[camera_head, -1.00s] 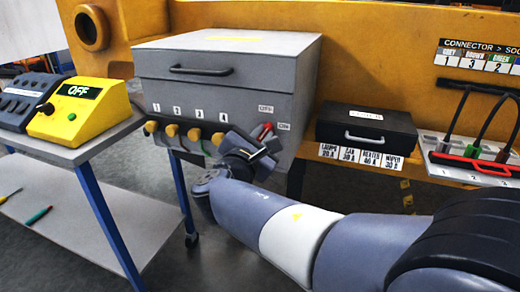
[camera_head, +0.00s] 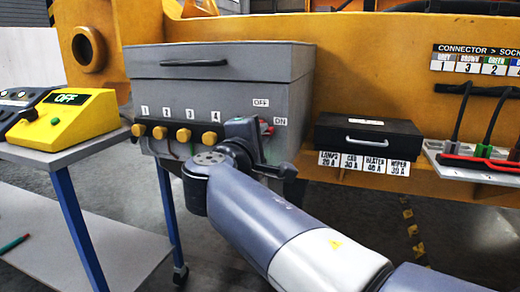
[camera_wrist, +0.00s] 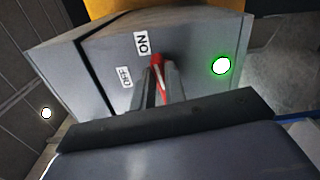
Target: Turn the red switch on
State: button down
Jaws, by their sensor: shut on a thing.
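The red switch (camera_wrist: 157,61) sticks out of the side of the grey box (camera_head: 222,98). In the wrist view, the ON label is just beside its visible red end, and the OFF label is farther off to the lower left. My gripper (camera_wrist: 160,80) is shut on the red switch, with a finger on each side of it. A round green light (camera_wrist: 221,65) glows on the box to the right of the switch.
Several yellow knobs (camera_head: 183,135) line the box front, left of my gripper. A black case (camera_head: 366,141) stands to the right. A yellow unit (camera_head: 64,121) reading OFF sits on the left cart. Cables (camera_head: 491,118) hang at the far right.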

jog(key=shift+f+m+b, duration=0.25)
jog(key=shift+m+b, duration=0.35)
jog(key=shift+m, duration=0.1)
jog(key=c, duration=1.4)
grip_release()
jog(key=shift+c, duration=0.2)
jog(key=shift+r, duration=0.1)
jog(key=p+v, duration=0.2)
jog(key=v, duration=0.8)
jog(key=shift+s, duration=0.4)
jog(key=shift+a, duration=0.1)
